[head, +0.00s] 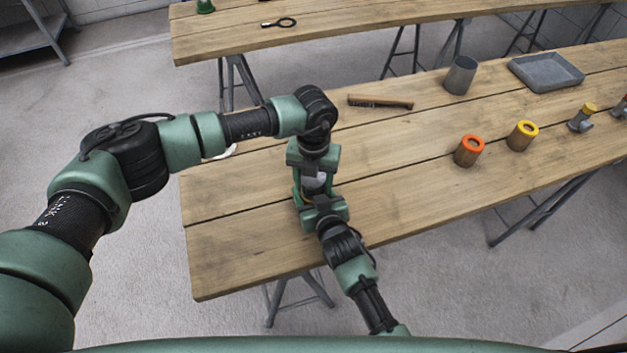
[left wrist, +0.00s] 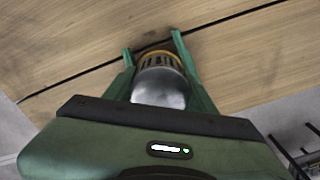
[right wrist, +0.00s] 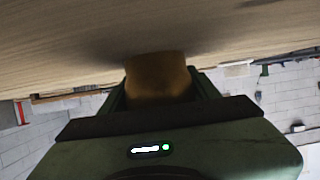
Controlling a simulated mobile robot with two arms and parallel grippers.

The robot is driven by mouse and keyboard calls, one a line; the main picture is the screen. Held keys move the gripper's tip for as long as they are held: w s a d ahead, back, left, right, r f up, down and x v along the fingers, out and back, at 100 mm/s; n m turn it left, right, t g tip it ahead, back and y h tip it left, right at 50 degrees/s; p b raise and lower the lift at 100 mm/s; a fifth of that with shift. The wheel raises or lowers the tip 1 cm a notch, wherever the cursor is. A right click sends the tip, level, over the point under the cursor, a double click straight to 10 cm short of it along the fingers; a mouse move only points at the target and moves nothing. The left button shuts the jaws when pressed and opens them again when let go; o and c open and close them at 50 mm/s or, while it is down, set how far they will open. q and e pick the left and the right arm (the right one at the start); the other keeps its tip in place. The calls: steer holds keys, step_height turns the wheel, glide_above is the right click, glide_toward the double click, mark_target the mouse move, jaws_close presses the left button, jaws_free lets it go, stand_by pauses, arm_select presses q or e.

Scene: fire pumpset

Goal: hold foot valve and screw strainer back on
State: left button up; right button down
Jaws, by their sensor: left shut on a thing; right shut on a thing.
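The foot valve (left wrist: 160,88) shows in the left wrist view as a silvery rounded body between the fingers of my left gripper (left wrist: 153,50), which is shut on it. Beyond it is the slotted strainer (left wrist: 158,61) with a brass-coloured rim, close to the table. In the head view my left gripper (head: 316,182) reaches down from above. My right gripper (head: 318,205) comes in from the near side, just below it. In the right wrist view it is shut on a dark brass-coloured part (right wrist: 158,78), apparently the strainer. The joint between valve and strainer is not clear.
Small fittings (head: 581,118) stand at the right. The table's front left is clear.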

arm_select(q)
steer(key=shift+m, duration=0.8)
steer(key=o, duration=1.5)
steer(key=shift+o, duration=0.2)
steer(key=shift+r, duration=0.15)
steer(key=shift+r, duration=2.15)
steer(key=shift+c, duration=0.5)
